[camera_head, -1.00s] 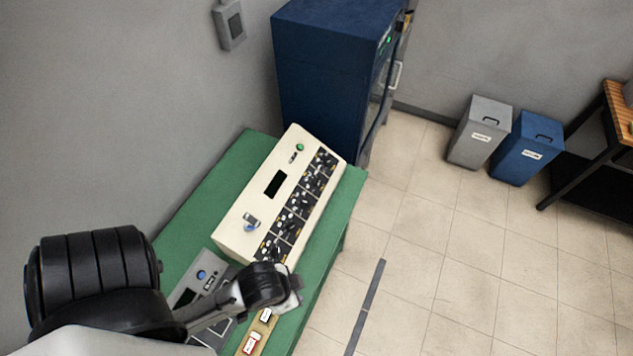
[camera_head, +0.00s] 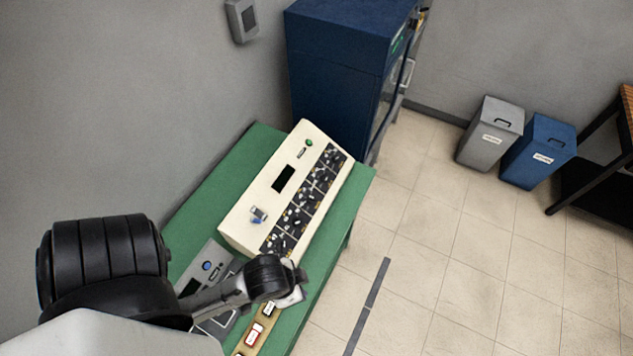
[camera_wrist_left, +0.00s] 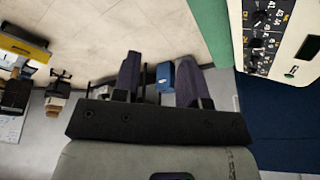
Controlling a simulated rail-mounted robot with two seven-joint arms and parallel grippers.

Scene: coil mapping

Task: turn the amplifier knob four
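The amplifier is a cream console (camera_head: 262,222) on the green bench, with a black panel of several knobs (camera_head: 305,200) along its sloped right side. Which knob is number four cannot be read. Part of the console (camera_wrist_left: 303,28) and its knobs (camera_wrist_left: 260,40) show at the upper right of the left wrist view. My left arm comes in from the left, its wrist at the console's near end. In the left wrist view my left gripper (camera_wrist_left: 160,75) has its two dark fingers apart with nothing between them, away from the knobs. My right gripper is not in view.
The green bench (camera_head: 357,192) carries a grey device (camera_head: 200,272) and a strip with small red and dark parts (camera_head: 256,332) nearest me. A blue cabinet (camera_head: 335,75) stands behind the bench. Grey (camera_head: 490,135) and blue bins (camera_head: 538,152) stand far right.

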